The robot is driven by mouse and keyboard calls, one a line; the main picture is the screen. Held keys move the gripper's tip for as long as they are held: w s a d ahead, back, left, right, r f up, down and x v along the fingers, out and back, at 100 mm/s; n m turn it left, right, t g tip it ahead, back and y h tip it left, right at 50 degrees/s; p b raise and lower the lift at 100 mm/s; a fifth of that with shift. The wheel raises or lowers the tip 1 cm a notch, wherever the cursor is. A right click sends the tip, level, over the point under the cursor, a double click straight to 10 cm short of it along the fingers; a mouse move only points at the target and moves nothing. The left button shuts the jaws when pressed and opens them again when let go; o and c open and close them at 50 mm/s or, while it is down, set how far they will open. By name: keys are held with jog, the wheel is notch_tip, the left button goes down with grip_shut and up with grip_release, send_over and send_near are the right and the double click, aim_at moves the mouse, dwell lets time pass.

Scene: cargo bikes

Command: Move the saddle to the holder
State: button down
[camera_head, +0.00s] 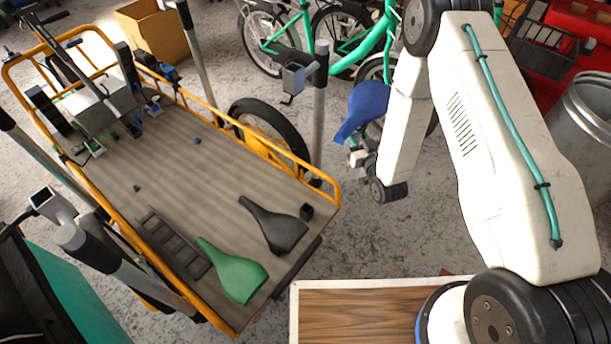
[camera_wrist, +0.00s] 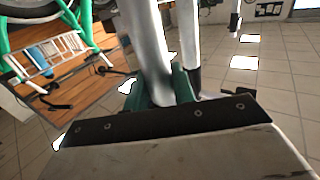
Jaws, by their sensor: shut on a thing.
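A blue saddle (camera_head: 366,106) is up in the air at the end of my arm, tilted, with its narrow end down and to the left. My gripper (camera_head: 357,146) is shut on it from below; the exact grip is small and partly hidden. A post with a square metal bracket (camera_head: 294,80), which looks like a holder, stands left of the saddle, apart from it in the picture. A similar bracket (camera_head: 48,202) is at the lower left. A black saddle (camera_head: 275,228) and a green saddle (camera_head: 235,270) lie on the cargo bed (camera_head: 160,190).
The yellow rail (camera_head: 275,155) edges the cargo bed, with a wheel (camera_head: 268,125) beside it. A green bicycle (camera_head: 350,55) stands behind the blue saddle. A metal bin (camera_head: 585,130) is at right. Open floor (camera_head: 375,235) lies below my gripper. The wrist view is hard to read.

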jog(key=s+a+f+n+g+y, duration=0.2)
jog(key=a+f+n+g+y, duration=0.2)
jog(key=a+f, duration=0.4)
jog(key=s+a+f+n+g+y, duration=0.2)
jog(key=a+f+n+g+y, duration=0.2)
jog(key=f, duration=0.8)
jog(key=a+y, duration=0.2)
jog(key=a, duration=0.1)
jog(key=shift+a, duration=0.4)
jog(key=shift+s+d, duration=0.15)
notch_tip(320, 180, down, 9)
jog(key=shift+r, duration=0.2)
dwell(3.3)
jog(key=c, duration=1.1)
grip_release()
